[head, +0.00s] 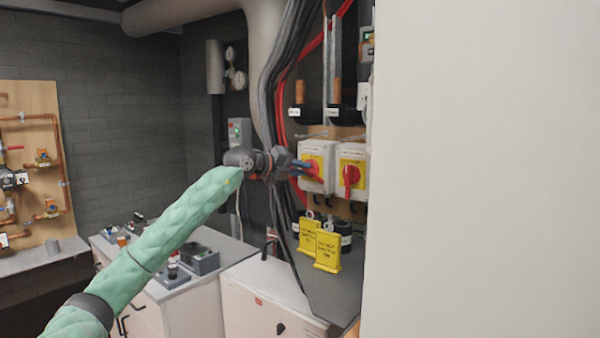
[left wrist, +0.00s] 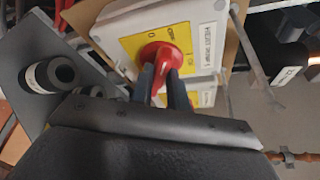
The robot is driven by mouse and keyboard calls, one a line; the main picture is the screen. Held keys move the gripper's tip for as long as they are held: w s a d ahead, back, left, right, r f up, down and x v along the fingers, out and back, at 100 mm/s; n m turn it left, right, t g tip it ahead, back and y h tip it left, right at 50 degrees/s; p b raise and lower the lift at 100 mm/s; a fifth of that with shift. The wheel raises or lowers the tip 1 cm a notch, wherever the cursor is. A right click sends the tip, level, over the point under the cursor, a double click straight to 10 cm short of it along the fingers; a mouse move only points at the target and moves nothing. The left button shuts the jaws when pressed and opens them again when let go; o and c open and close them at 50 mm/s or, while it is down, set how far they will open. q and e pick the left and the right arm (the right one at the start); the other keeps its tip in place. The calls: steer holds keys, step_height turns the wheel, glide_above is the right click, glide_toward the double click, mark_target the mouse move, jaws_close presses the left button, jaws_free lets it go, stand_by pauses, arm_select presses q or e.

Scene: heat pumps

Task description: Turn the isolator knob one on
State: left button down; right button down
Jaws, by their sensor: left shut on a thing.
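Two white isolator boxes with yellow plates and red knobs are mounted side by side on the board in the head view. The left isolator box (head: 317,148) has its red knob (head: 316,169) partly hidden by my left gripper (head: 306,170). In the left wrist view the two dark fingers of my left gripper (left wrist: 161,88) are shut on both sides of this red knob (left wrist: 160,57). A 0 mark and a small printed label, hard to read, show on its plate. The right isolator's red knob (head: 350,176) is untouched, its handle hanging downward. My right gripper is out of view.
Black and red cables (head: 277,100) run up at the left of the boxes. A large pale panel (head: 480,170) fills the right side. A white-sided bench (head: 195,300) with small devices stands below my left arm.

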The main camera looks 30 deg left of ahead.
arm_select(q)
steer(key=m+y+b, duration=0.1)
steer(key=m, duration=0.1)
steer(key=m+y+b, duration=0.2)
steer(key=m, duration=0.1)
steer(key=d+m+g+y+b, duration=0.1)
steer(key=m+y+b, duration=0.1)
steer(key=m, duration=0.1)
steer(key=shift+m, duration=0.3)
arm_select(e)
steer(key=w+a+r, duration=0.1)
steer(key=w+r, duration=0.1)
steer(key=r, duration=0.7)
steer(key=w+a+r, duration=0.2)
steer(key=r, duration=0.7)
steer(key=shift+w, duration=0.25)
arm_select(q)
steer(key=c, duration=1.4)
jaws_free()
steer(key=shift+o, duration=0.2)
steer(key=shift+a+r, duration=0.1)
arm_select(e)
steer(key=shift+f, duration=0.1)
arm_select(q)
steer(key=shift+s, duration=0.1)
